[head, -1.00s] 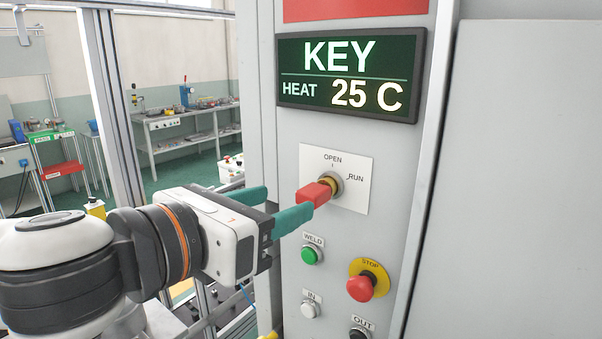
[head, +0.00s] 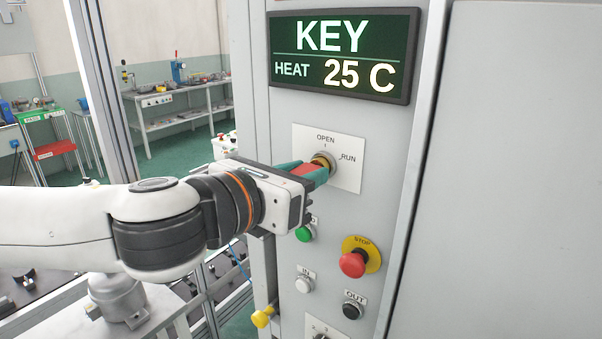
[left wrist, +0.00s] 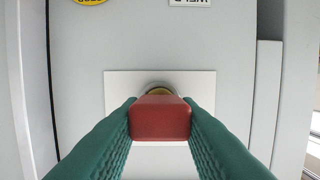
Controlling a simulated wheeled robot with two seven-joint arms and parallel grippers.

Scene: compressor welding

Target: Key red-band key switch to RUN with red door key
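The red door key (head: 303,169) sits in the brass key switch (head: 323,161) on a white plate (head: 350,174) marked OPEN and RUN. My left gripper (head: 306,172) has its green fingers on both sides of the red key head, touching it. In the left wrist view the red key head (left wrist: 160,118) fills the gap between the fingers, with the brass switch (left wrist: 159,88) partly hidden behind it. The display (head: 343,55) reads KEY, HEAT 25 C. The switch's red band cannot be made out. My right gripper is not in view.
Below the switch are a green WELD button (head: 304,234), a red STOP button (head: 353,264), a white IN button (head: 303,284) and a black OUT button (head: 353,309). A yellow knob (head: 263,317) stands at the lower left. Workbenches are far behind.

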